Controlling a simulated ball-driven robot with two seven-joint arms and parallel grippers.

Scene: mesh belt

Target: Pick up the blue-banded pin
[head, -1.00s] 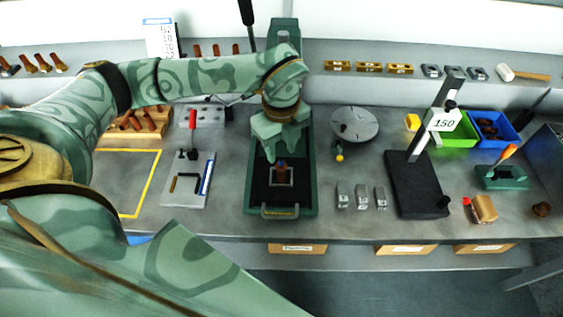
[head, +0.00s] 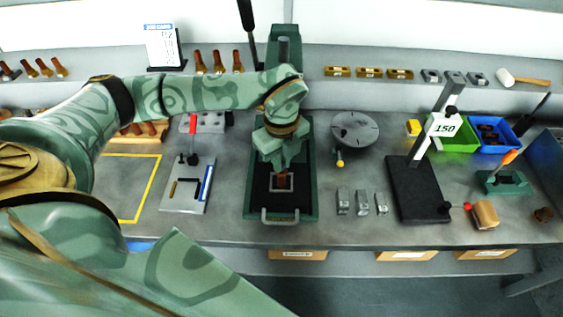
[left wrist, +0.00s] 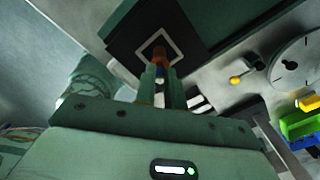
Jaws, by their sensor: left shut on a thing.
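The blue-banded pin is orange-brown. In the head view the pin (head: 281,180) stands over the pale square outline in the black bed of the green press-like fixture (head: 249,209). In the left wrist view the pin (left wrist: 160,55) points away from me, with a bit of blue between the fingers. My left gripper (head: 281,169) comes down over the fixture, and its two fingers (left wrist: 161,84) are shut on the pin. The fingers hide part of the pin. I cannot tell whether its lower end touches the bed. My right gripper is not in view.
The fixture's column (head: 284,50) rises behind my gripper. A tool plate (head: 187,188) lies left. Other pins (head: 219,62) stand on the back shelf.

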